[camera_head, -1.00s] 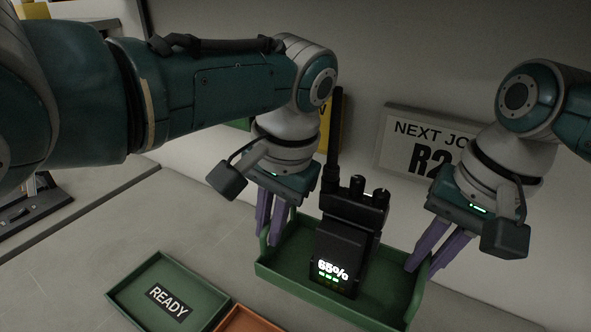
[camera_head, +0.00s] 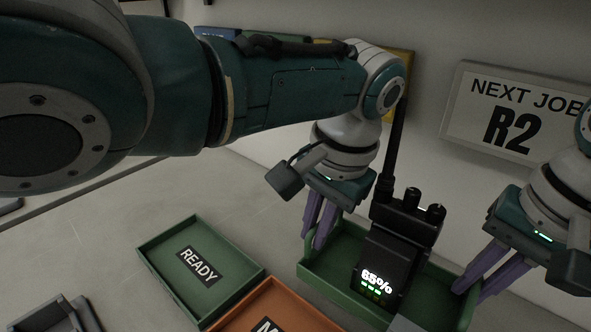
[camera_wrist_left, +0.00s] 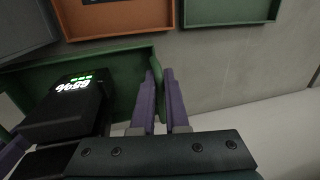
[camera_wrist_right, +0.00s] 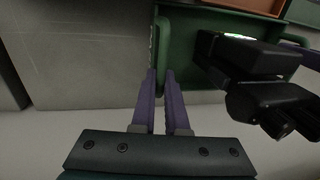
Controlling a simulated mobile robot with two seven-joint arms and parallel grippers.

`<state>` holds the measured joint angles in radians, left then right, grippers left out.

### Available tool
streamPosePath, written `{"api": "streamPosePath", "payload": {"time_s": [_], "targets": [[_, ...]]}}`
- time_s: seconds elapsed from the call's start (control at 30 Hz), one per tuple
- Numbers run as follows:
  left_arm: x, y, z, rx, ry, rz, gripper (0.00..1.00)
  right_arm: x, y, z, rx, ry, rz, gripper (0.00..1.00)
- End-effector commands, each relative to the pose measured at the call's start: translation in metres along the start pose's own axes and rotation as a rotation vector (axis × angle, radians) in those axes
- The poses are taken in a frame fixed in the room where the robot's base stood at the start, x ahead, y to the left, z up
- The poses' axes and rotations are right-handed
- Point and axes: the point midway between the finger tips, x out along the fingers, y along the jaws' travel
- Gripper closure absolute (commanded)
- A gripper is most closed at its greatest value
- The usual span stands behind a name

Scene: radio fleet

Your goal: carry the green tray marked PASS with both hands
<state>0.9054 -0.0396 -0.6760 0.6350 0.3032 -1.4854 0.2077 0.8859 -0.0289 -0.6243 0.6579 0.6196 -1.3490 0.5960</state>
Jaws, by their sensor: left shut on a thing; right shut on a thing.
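The green tray (camera_head: 337,262) sits between my two grippers, with a black radio standing in it; I see no PASS marking from here. My left gripper (camera_head: 313,244) is shut on the tray's left end. In the left wrist view, the fingers (camera_wrist_left: 160,75) have the tray's end wall between them. My right gripper (camera_head: 470,292) is shut on the right end. In the right wrist view, its fingers (camera_wrist_right: 159,75) pinch the end wall. The radio (camera_head: 392,255) shows 65% and has a tall antenna. Whether the tray touches the table is hard to tell.
A green READY tray (camera_head: 163,246) and an orange tray (camera_head: 262,290) lie left of and in front of the carried tray. A grey container (camera_head: 58,318) is at the lower left. The wall bears a NEXT JOB R2 sign (camera_head: 463,130). Bare table lies farther left.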

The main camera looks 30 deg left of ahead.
Motion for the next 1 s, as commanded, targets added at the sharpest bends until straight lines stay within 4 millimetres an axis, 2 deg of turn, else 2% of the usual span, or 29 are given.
{"api": "streamPosePath", "payload": {"time_s": [0.27, 0.77, 0.8, 1.0], "targets": [[0.012, 0.001, 0.000, -0.001, -0.001, -0.004, 1.00, 0.012, 0.004, -0.001, 0.001, 0.002, 0.003, 1.00], [0.051, 0.008, 0.000, -0.001, -0.001, -0.004, 1.00, 0.050, 0.011, -0.001, 0.001, 0.002, 0.003, 1.00], [0.049, 0.008, 0.000, -0.001, -0.002, -0.004, 0.85, 0.048, 0.011, -0.001, 0.001, 0.001, 0.004, 0.86], [0.047, 0.008, 0.000, -0.001, -0.001, -0.002, 0.63, 0.046, 0.010, 0.000, 0.001, 0.000, 0.003, 0.63]]}}
